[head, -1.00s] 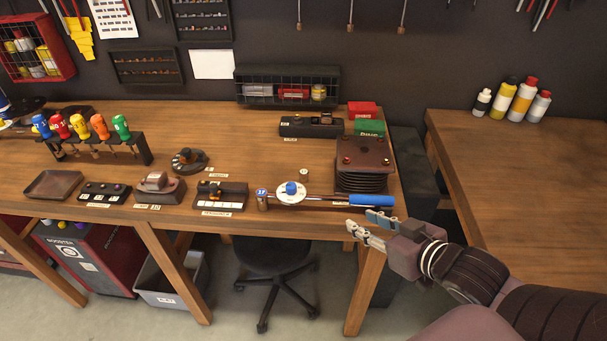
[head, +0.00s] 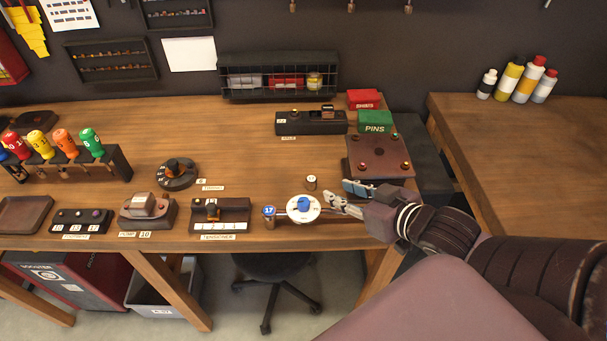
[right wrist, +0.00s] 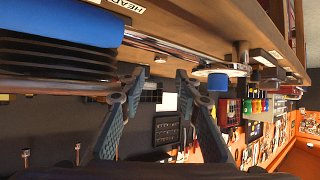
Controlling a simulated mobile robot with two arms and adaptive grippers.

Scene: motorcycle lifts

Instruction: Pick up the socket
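A small upright cylinder with a pale labelled top (head: 311,183) stands on the bench and looks like a socket. A second small cylinder with a blue "17" top (head: 269,214) stands at the left end of a torque wrench with a white dial (head: 303,208). I cannot tell which is meant. My right gripper (head: 340,195) is open and empty, right of the dial and the pale-topped cylinder, touching neither. In the right wrist view its fingers (right wrist: 160,80) are apart, near the wrench's blue handle (right wrist: 60,28). My left gripper is out of view.
A brown block with a plate on top (head: 380,158) stands behind my right gripper. Green (head: 375,121) and red (head: 364,99) boxes are further back. A tensioner holder (head: 220,214) stands left of the wrench. The bench middle (head: 250,150) is clear.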

